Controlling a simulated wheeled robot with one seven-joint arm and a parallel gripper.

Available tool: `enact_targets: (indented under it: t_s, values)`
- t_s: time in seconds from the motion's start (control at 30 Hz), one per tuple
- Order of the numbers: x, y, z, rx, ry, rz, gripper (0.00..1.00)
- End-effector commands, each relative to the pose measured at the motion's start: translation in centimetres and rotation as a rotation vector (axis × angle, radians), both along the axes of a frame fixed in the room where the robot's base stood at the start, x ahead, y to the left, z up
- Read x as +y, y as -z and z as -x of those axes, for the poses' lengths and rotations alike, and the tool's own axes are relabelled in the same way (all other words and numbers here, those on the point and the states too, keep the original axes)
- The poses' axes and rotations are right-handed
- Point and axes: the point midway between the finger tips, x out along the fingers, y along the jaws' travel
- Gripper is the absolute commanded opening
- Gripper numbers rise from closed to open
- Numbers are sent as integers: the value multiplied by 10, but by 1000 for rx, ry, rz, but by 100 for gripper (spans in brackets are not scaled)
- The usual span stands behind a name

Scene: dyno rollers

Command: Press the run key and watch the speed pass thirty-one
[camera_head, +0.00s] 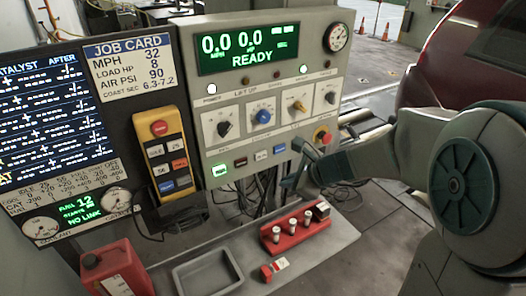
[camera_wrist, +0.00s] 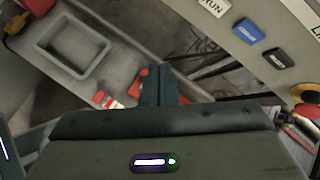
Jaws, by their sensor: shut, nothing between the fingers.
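The dyno console (camera_head: 213,133) fills the centre of the head view. Its green display (camera_head: 249,50) reads 0.0 MPH, 0.0 HP and READY. A row of keys runs along its lower edge. In the head view the pale key (camera_head: 261,155) stands left of the blue one. My gripper (camera_head: 291,181) is shut and empty, in front of and below the row's right end. Its fingers (camera_wrist: 158,86) touch no key.
A red emergency stop (camera_head: 322,136) on yellow sits right of the keys. Below are a red holder (camera_head: 296,231) with several cylinders and a grey tray (camera_head: 208,273). A yellow pendant (camera_head: 166,152) hangs left. The job card (camera_head: 130,66) lists MPH 32.

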Motion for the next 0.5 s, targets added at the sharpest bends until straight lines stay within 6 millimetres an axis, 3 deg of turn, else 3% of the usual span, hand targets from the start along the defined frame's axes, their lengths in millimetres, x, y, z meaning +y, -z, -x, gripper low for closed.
enact_targets:
  t_s: [0.13,0.5]
  values:
    - [1,4,-11,37,77,-52,0]
    - [2,4,-12,39,81,-56,0]
